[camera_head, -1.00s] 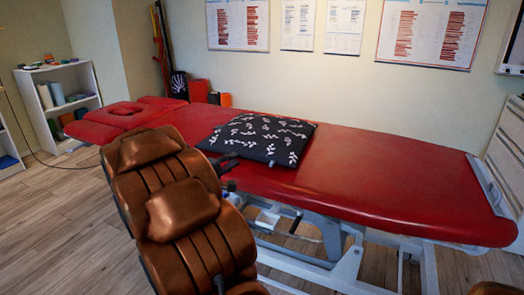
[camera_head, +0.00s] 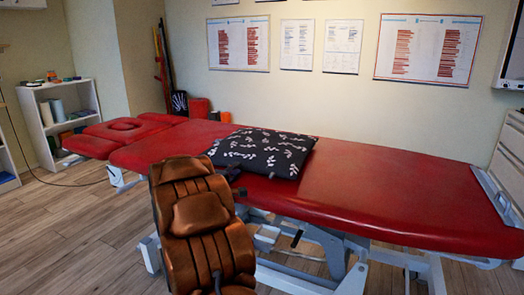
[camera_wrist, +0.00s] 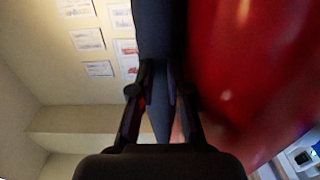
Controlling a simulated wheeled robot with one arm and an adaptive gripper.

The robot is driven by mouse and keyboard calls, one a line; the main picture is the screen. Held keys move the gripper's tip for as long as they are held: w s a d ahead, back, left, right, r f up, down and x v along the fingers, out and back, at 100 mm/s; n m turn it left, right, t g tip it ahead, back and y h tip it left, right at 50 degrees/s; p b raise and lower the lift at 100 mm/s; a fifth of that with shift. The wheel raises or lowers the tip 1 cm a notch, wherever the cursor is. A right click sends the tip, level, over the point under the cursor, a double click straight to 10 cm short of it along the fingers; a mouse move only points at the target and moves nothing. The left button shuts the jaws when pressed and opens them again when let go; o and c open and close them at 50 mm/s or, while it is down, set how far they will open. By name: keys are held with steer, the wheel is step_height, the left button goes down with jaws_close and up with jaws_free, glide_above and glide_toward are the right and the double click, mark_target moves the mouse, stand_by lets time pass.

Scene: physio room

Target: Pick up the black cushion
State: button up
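The black cushion (camera_head: 268,151), patterned with white leaves, lies on the red treatment table (camera_head: 375,195), left of its middle. My gripper (camera_head: 238,180) is at the cushion's front left corner. In the wrist view the cushion (camera_wrist: 160,28) shows as a dark strip edge-on, its tapering corner between the two fingers. The fingers of my gripper (camera_wrist: 160,85) close in on it from both sides and appear to touch it. The fingertips are dark against the dark fabric, so the exact contact is hard to see. I cannot tell whether any part of the cushion is lifted.
The red table's headrest (camera_head: 125,129) is at the left. A white shelf (camera_head: 62,115) with rolls and small items stands at the far left. Posters (camera_head: 238,44) hang on the back wall. The wooden floor (camera_head: 70,225) at front left is clear.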

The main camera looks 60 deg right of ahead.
steer(key=shift+d, duration=0.65)
steer(key=shift+c, duration=0.3)
jaws_close()
